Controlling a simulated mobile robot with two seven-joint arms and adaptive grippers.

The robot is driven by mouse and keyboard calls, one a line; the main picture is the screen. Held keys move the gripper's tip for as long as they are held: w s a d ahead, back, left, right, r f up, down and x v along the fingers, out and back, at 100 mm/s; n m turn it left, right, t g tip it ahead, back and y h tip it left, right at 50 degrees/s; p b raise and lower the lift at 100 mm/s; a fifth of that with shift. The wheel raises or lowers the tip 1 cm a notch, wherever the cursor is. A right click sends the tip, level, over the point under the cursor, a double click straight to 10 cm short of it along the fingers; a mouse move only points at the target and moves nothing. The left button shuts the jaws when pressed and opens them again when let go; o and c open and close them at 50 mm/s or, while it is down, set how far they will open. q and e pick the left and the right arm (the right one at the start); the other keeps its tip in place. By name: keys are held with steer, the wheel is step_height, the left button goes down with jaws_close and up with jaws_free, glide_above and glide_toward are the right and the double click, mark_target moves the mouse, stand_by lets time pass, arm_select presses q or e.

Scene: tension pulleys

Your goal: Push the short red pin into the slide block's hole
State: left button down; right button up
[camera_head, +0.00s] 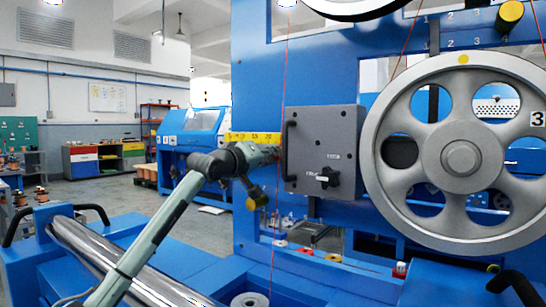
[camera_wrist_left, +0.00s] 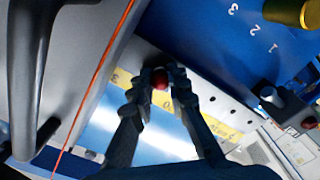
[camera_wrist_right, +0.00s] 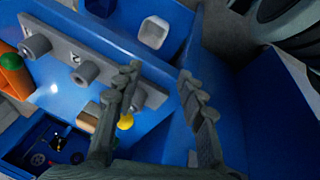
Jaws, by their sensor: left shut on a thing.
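The red pin's round end (camera_wrist_left: 160,79) shows in the left wrist view between the tips of my left gripper (camera_wrist_left: 158,82), which is shut on it. The pin is in front of a pale rail with a row of holes (camera_wrist_left: 222,113) and a yellow scale (camera_wrist_left: 212,122). I cannot make out the slide block or its hole, nor whether the pin is in it. In the head view my left gripper (camera_head: 268,155) is just left of the grey box (camera_head: 345,140), at the yellow scale (camera_head: 238,137). My right gripper (camera_wrist_right: 160,85) is open and empty.
A large spoked wheel (camera_head: 463,160) stands right of the grey box. The box's black handle (camera_head: 289,150) is close to my left gripper. A thin red wire (camera_head: 283,85) hangs beside it.

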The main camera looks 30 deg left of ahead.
arm_select(q)
steer(key=c, duration=1.4)
jaws_free()
steer(key=s+a, duration=0.1)
steer(key=s, duration=1)
steer(key=shift+s+a, duration=0.3)
steer(key=shift+s, duration=0.1)
